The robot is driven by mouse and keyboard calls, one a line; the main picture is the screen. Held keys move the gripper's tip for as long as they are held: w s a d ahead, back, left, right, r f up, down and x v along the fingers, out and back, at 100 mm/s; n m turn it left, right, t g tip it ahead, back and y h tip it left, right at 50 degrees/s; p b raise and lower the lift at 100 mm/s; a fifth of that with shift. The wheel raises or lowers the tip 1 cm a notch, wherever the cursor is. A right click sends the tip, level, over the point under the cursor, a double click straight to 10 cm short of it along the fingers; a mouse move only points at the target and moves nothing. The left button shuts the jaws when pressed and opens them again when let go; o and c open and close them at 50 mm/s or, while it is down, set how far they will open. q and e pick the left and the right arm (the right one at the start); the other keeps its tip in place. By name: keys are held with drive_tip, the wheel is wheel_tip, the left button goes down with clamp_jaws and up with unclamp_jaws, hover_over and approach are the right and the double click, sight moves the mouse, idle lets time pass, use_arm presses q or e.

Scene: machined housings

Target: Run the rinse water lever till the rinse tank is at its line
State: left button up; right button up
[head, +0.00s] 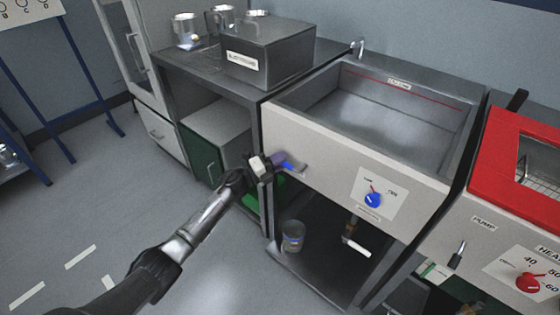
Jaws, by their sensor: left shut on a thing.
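The rinse tank (372,115) is the open grey metal basin right of centre. A thin red line (436,98) runs along its inner back wall near the top. A grey surface lies well below that line; I cannot tell clearly whether it is water or bare floor. A blue lever (292,166) sticks out at the left of the tank's pale front panel. My left gripper (272,164) reaches it from the left and is shut on it, its fingers partly hiding the lever. My right gripper is not in view.
A blue dial (373,200) sits on the tank's front panel. A red-topped unit (526,150) with a red dial (529,283) stands right. A grey lidded box (268,55) and metal beakers (186,30) stand on the left bench. Open floor lies lower left.

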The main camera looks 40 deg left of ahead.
use_arm(q)
clamp_jaws()
